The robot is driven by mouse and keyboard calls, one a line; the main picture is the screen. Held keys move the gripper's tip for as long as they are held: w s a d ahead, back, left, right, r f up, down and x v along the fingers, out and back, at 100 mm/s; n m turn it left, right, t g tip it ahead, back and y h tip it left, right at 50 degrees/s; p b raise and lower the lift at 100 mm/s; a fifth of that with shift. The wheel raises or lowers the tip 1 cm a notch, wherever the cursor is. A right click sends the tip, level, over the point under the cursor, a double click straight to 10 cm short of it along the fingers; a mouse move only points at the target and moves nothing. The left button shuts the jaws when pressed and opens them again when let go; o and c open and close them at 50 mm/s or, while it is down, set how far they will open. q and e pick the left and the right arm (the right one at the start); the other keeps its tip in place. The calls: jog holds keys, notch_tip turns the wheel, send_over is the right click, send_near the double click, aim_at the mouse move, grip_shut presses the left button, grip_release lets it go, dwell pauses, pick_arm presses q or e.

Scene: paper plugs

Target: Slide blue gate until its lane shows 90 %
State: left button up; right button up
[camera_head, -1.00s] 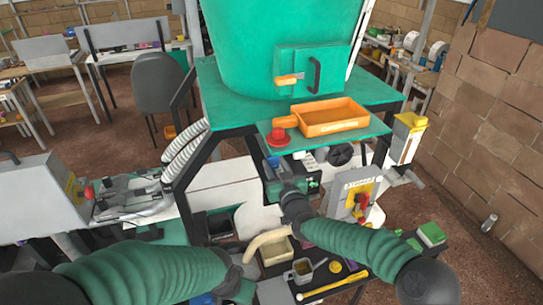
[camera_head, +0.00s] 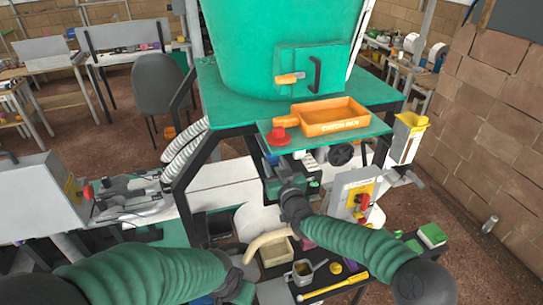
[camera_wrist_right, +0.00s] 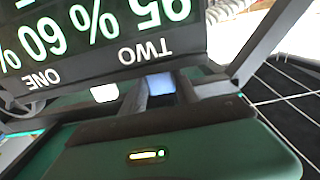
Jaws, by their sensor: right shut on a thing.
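The blue gate (camera_wrist_right: 160,84) shows in the right wrist view as a small blue block below an upside-down display. My right gripper (camera_wrist_right: 161,92) is shut on it, with the fingers to either side. In the head view my right gripper (camera_head: 284,178) reaches under the green shelf, and the blue gate is mostly hidden there. The display (camera_wrist_right: 95,45) has lanes labelled ONE and TWO with glowing percentages. Lane TWO's figure is partly cut off at the top and looks like 95 %. My left gripper (camera_head: 240,278) is low in the head view; its jaws are unclear.
A white gate (camera_wrist_right: 105,92) sits beside the blue one. Above my right gripper, the shelf (camera_head: 375,134) holds an orange catch pan (camera_head: 330,116) and a red knob (camera_head: 278,137). A control box (camera_head: 350,192) with a red switch stands to the right. A cluttered low table (camera_head: 330,290) lies below.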

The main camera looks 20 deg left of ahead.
aim_at(274, 161)
jog(key=shift+w, duration=0.1)
dwell(0.6)
jog(key=o, duration=1.3)
jog(key=shift+w, duration=0.1)
jog(key=shift+c, duration=0.2)
jog(key=v, duration=0.3)
jog(key=shift+b, duration=0.3)
jog(key=shift+s+d, duration=0.3)
jog(key=shift+s, duration=0.25)
